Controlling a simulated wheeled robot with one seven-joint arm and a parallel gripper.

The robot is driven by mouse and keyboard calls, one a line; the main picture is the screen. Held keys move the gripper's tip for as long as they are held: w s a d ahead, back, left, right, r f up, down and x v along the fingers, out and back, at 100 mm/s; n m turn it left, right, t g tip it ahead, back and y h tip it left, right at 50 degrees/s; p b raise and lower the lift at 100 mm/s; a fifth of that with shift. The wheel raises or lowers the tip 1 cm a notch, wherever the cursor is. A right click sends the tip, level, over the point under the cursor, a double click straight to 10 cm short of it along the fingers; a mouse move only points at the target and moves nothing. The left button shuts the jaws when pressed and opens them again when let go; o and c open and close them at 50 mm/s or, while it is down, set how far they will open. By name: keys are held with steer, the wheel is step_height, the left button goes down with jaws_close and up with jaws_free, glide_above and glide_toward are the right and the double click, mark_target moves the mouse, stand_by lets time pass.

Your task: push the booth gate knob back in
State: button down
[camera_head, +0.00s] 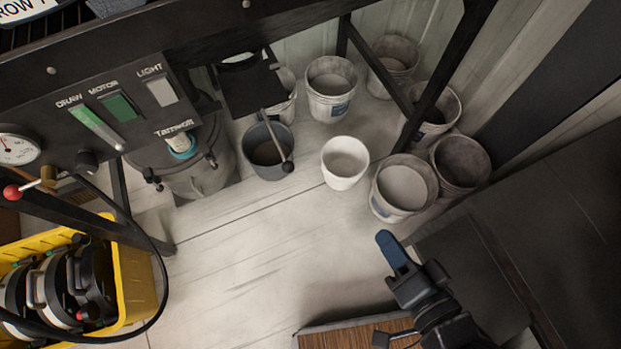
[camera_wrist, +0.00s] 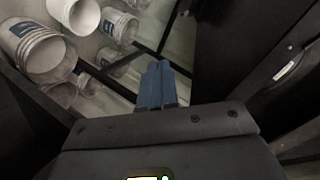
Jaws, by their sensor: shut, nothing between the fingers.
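No label in view reads booth gate. A black ball knob (camera_head: 287,166) sits on the end of a thin rod that sticks out from a black box (camera_head: 250,90) under the dark frame. It hangs over a dark grey bucket (camera_head: 268,150). I cannot tell for certain that it is the gate knob. My gripper (camera_head: 385,240) is at the lower right, its blue fingers shut and empty, well apart from the knob. The fingers also show in the wrist view (camera_wrist: 160,68), where the knob is not seen.
A white bucket (camera_head: 345,162) and several grey-white buckets stand on the floor between the knob and my gripper. A dark panel (camera_head: 120,110) has switches, a gauge and a red-tipped lever (camera_head: 12,192). A yellow crate (camera_head: 135,285) is lower left. Mid-floor is clear.

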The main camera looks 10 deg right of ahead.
steer(key=w+a+f+m+y+b, duration=0.1)
steer(key=w+a+f+m, duration=0.1)
steer(key=w+a+f, duration=0.3)
steer(key=w+a+f+m+g+y+b, duration=0.1)
steer(key=w+a+f, duration=0.5)
steer(key=w, duration=0.7)
steer(key=shift+w+a+f+m+g+y, duration=0.3)
steer(key=shift+a+m, duration=0.2)
steer(key=shift+a, duration=0.65)
steer(key=shift+w, duration=0.1)
steer(key=b, duration=0.2)
glide_toward(264, 114)
steer(key=f, duration=0.1)
steer(key=w+a+f, duration=0.1)
steer(key=f, duration=0.1)
steer(key=shift+w+a+f, duration=0.1)
